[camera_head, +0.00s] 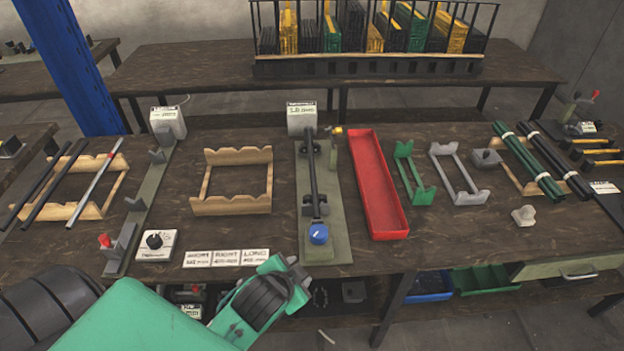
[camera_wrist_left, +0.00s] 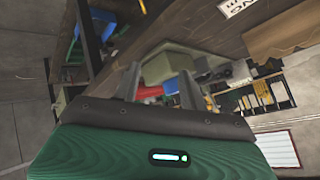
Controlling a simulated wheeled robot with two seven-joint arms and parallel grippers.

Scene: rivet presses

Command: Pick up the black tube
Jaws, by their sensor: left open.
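A long black tube (camera_head: 313,172) lies lengthwise in the olive press fixture (camera_head: 335,215) in the middle of the table, between its far post and the blue knob (camera_head: 318,234). Two more black tubes (camera_head: 32,185) (camera_head: 57,180) lie beside a silver tube (camera_head: 95,182) on the left wooden rack (camera_head: 122,190). My left arm reaches in at the bottom of the head view, its hand near the table's front edge, below the fixture and apart from every tube. In the left wrist view my left gripper (camera_wrist_left: 160,82) has spread fingers with nothing between them.
An empty wooden rack (camera_head: 232,205) stands left of the middle fixture. A red tray (camera_head: 378,185), green holder (camera_head: 413,175) and grey holder (camera_head: 458,172) stand right. Dark green tubes (camera_head: 527,162) lie farther right. Label cards (camera_head: 227,257) lie at the front edge.

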